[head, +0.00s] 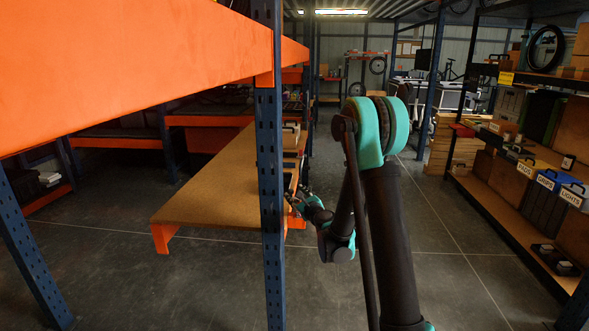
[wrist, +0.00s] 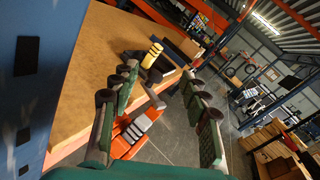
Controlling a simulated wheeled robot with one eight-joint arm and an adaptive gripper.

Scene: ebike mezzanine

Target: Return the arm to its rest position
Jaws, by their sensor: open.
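My arm (head: 385,220) rises in the middle of the head view, with a teal elbow at the top. Its forearm drops back toward a wooden shelf. My gripper (head: 299,199) is at the right edge of that shelf, beside a blue rack post that may hide part of it. In the wrist view my gripper (wrist: 157,85) has its two teal fingers spread wide. Nothing is held between them. A yellow-and-black object (wrist: 152,55) stands on the shelf beyond the fingers, apart from them.
The blue post (head: 269,190) stands close to my gripper, and its blue face (wrist: 35,80) fills the wrist view's left. The wooden shelf (head: 205,185) has an orange beam (wrist: 125,140). A large orange beam (head: 130,70) hangs overhead. Labelled bins (head: 570,195) line the right rack. The aisle floor (head: 450,250) is clear.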

